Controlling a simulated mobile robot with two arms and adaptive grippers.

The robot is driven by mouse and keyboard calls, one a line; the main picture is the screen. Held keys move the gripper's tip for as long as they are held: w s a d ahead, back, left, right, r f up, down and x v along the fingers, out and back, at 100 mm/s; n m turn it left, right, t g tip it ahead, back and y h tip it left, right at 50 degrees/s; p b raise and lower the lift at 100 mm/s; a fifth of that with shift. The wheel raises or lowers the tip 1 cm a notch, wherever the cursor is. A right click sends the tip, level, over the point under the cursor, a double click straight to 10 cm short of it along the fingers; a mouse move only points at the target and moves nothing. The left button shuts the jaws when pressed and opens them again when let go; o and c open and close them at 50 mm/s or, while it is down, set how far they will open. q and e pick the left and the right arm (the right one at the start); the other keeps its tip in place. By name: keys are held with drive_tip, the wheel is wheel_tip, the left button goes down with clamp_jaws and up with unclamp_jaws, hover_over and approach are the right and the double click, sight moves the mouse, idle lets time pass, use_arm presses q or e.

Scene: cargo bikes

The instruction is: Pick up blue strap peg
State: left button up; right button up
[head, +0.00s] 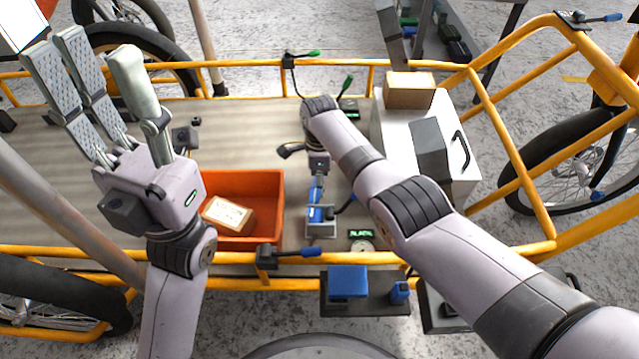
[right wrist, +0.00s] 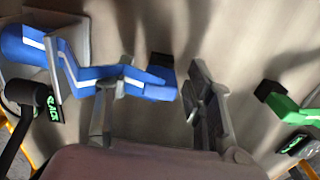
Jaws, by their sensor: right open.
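The blue strap peg (right wrist: 150,86) is a blue piece with a white stripe and a dark end. In the right wrist view it reaches in from the left, and its end lies between the two fingers of my right gripper (right wrist: 163,88). The fingers are apart. The left finger overlaps the blue piece; I cannot tell whether they touch. In the head view, blue strap (head: 317,190) shows below the right gripper (head: 318,172), above the cargo deck. My left gripper (head: 92,62) is open and empty, raised at the left.
An orange bin (head: 255,185) holding a carton (head: 228,215) stands left of the strap. A white case (head: 400,125) with a carton (head: 409,90) on top stands right. Yellow rails (head: 230,283) border the deck. A green strap piece (right wrist: 300,112) lies right of the fingers.

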drive_tip(key=shift+c, duration=0.5)
clamp_jaws()
